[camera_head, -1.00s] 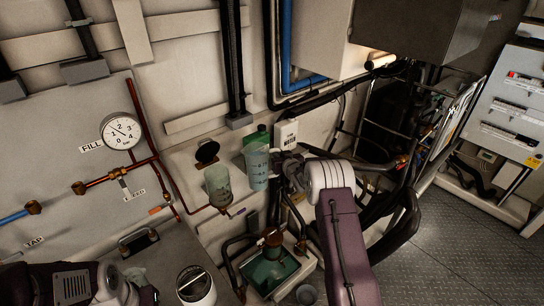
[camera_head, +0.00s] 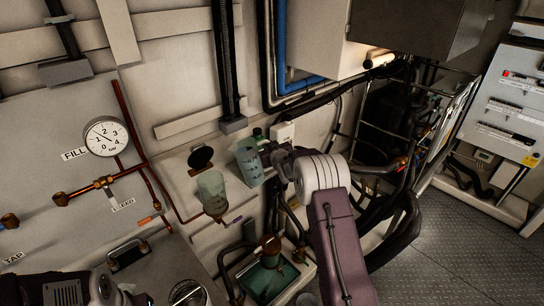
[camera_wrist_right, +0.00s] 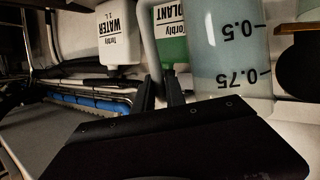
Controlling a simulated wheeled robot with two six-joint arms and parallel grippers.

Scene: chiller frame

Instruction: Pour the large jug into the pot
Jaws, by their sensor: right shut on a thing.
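The large jug (camera_head: 248,165) is translucent pale blue with dark marks. It leans a little left, beside and slightly above the pot. My right gripper (camera_head: 272,153) is shut on its handle from the right. In the right wrist view the jug (camera_wrist_right: 230,45) shows 0.5 and 0.75 marks and bluish contents, with the dark fingers (camera_wrist_right: 162,93) on the pale handle. The pot (camera_head: 212,190) is a translucent greenish cup on the wall pipework, its dark round lid (camera_head: 200,158) raised behind. My left arm shows at the bottom left; its gripper (camera_head: 132,296) is barely visible, its fingers unclear.
A white bottle (camera_head: 282,132) and a green bottle (camera_head: 258,134) stand behind the jug; their labels show in the wrist view. A pressure gauge (camera_head: 105,137) and copper pipes are left. A green basin (camera_head: 262,281) sits below. Hoses and a metal rack crowd the right.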

